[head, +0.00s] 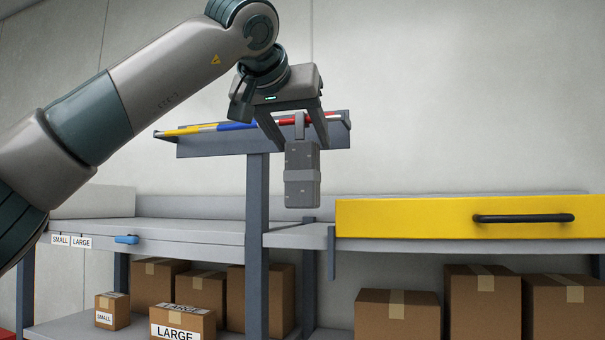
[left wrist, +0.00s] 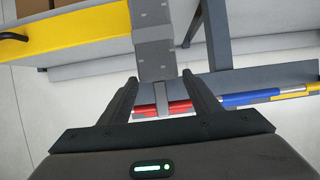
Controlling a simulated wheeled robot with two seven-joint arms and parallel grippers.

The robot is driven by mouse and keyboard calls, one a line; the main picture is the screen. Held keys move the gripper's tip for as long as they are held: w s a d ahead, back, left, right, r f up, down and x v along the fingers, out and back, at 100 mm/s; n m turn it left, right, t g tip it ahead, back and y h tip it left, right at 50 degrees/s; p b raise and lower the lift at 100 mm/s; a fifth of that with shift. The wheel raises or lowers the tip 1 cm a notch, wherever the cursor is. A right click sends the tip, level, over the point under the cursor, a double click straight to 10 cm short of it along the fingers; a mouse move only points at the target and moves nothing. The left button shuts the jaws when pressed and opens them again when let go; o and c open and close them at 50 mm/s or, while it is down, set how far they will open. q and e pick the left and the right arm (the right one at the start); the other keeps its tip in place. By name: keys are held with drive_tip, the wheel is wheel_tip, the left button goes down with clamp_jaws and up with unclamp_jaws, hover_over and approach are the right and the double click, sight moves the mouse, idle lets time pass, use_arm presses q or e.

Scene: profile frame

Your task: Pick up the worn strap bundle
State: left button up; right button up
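The grey strap bundle (head: 301,191), a boxy block with a band around its middle, hangs from a light grey hook-like piece (head: 299,126) by the rail shelf. My left gripper (head: 300,146) is at the bundle's top, its two fingers spread on either side of the hook piece. In the left wrist view the bundle (left wrist: 154,42) lies at and beyond the fingertips, with the narrow stem (left wrist: 162,102) between the fingers and gaps on both sides. The left gripper is open. Whether a fingertip touches the bundle cannot be told. My right gripper is not in view.
A shelf (head: 208,146) with red, blue and yellow rods is behind the gripper. A grey post (head: 257,215) stands left of the bundle. A yellow drawer (head: 430,219) with a black handle is at right. Several cardboard boxes (head: 397,315) stand on the lower shelf.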

use_arm(q)
drive_tip(key=c, duration=1.2)
drive_tip(key=shift+r, duration=0.15)
